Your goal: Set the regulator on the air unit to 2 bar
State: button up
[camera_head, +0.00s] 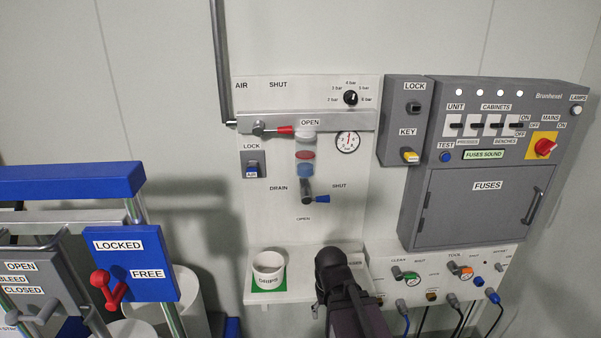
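The air unit (260,110) is a pale panel on the wall in the head view. Its regulator is a small black round knob (351,98) at the upper right. Small bar labels surround the knob, with 2 bar at its left, 4 bar above and 6 bar at its right. A light mark shows on the knob, but it is too small to read its setting surely. A round white gauge (347,141) with a red needle sits below. My dark arm rises at the bottom centre, well below the knob. My gripper's fingers do not show.
A red-handled lever (285,130) lies across the metal bar, left of the gauge. A grey lock and key box (404,120) stands close right of the knob, beside the fuse cabinet (480,200). A white cup (268,269) stands on the shelf below. The wall above is bare.

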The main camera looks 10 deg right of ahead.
aim_at(351, 96)
jog(key=k, duration=1.3)
jog(key=z, duration=0.3)
jog(key=i, duration=0.95)
jog(key=u, duration=0.1)
